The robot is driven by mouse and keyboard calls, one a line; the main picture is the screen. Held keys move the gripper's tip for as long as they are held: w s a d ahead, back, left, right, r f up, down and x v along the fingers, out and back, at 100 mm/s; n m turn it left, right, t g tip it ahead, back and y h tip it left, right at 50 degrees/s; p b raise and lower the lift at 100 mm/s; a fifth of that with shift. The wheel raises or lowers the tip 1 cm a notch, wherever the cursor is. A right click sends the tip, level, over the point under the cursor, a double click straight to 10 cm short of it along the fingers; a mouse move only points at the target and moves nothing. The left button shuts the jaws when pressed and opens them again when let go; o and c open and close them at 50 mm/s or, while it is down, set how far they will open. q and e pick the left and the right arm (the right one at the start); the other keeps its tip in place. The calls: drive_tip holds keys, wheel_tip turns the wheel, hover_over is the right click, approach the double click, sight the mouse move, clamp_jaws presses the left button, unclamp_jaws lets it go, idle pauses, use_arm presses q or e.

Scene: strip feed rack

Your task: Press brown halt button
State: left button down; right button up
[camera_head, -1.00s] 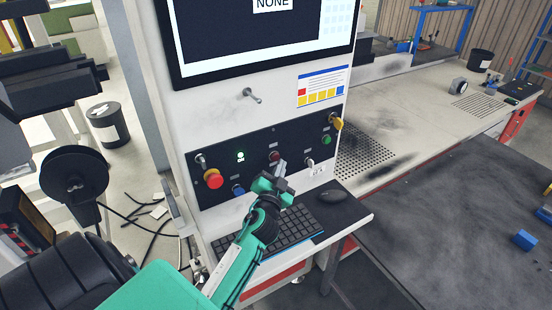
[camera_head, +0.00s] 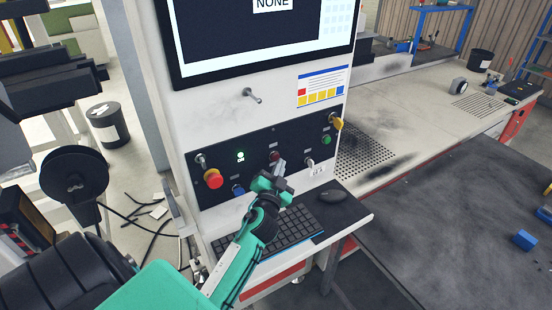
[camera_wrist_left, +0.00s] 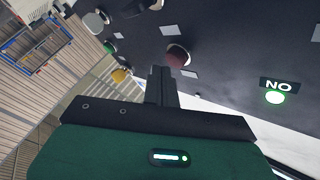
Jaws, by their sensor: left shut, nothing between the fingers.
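The brown halt button, a dark reddish-brown round cap (camera_head: 275,156), sits in the upper middle row of the black control panel (camera_head: 216,158). In the left wrist view the brown button (camera_wrist_left: 178,56) shows just beyond the fingertips, a little to their right. My left gripper (camera_head: 281,164) is shut and empty, its tip close to the button's lower right in the head view. The left wrist view also shows the shut fingers (camera_wrist_left: 159,72). I cannot tell whether the tip touches the button. My right gripper is not in view.
A red emergency knob (camera_head: 213,178), a blue button (camera_head: 238,189), a lit lamp (camera_head: 240,156), a green button (camera_head: 326,140) and a yellow knob (camera_head: 337,123) share the panel. A keyboard (camera_head: 290,232) and mouse (camera_head: 332,196) lie on the shelf below.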

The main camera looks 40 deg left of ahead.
use_arm(q)
drive_tip(key=shift+w+a, duration=0.1)
drive_tip(key=shift+a, duration=0.15)
drive_tip(key=shift+w+a, duration=0.15)
drive_tip(key=shift+a, duration=0.25)
idle(0.7)
idle(0.3)
drive_tip(key=shift+s+d, duration=0.35)
drive_tip(key=shift+d, duration=0.5)
drive_tip(key=shift+s+d+b, duration=0.25)
drive_tip(key=shift+s+d, duration=0.05)
drive_tip(key=shift+d, duration=0.45)
drive_tip(key=shift+s+d+b, duration=0.25)
drive_tip(key=shift+s+d, duration=0.1)
drive_tip(key=shift+d, duration=0.45)
drive_tip(key=shift+s+d+b, duration=0.25)
drive_tip(key=shift+s+d, duration=0.05)
drive_tip(key=shift+d, duration=0.45)
